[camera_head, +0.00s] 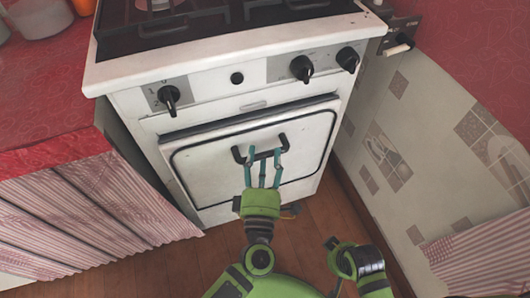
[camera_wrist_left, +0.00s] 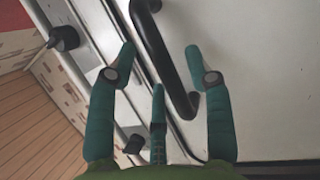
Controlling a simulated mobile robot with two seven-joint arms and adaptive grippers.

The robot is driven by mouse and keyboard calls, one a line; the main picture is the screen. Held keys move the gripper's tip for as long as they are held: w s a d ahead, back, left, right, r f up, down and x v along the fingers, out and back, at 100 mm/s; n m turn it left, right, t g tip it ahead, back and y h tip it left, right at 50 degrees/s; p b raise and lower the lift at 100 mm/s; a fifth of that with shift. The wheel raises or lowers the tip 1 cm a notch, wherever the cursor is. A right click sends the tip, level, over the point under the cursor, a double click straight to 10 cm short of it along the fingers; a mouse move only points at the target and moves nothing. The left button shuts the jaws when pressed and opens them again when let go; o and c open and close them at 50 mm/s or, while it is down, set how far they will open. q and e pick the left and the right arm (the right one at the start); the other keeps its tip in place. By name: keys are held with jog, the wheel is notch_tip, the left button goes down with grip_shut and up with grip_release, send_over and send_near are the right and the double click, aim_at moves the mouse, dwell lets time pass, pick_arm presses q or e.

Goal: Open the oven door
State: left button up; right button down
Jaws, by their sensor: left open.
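The oven door (camera_head: 215,165) is a white panel with a black outline on the front of a white stove. It looks shut, with a dark strip along its top edge. A black bar handle (camera_head: 241,156) sits on its upper part. My left gripper (camera_head: 263,156) is open at the handle, its teal fingers reaching up to it. In the left wrist view, the handle (camera_wrist_left: 165,55) runs between the spread fingers of the gripper (camera_wrist_left: 161,52); I cannot tell whether they touch it. Part of my right arm shows at the bottom right of the head view; its gripper is not visible.
Black knobs (camera_head: 302,68) line the stove's front panel above the door. A red-covered counter (camera_head: 50,100) with a striped curtain (camera_head: 80,220) stands to the left. A tiled-pattern wall (camera_head: 415,140) is close on the right. The wooden floor (camera_head: 185,262) is clear before the stove.

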pick_arm(q)
jog(key=shift+x, duration=0.9)
grip_shut()
jog(key=shift+f, duration=0.1)
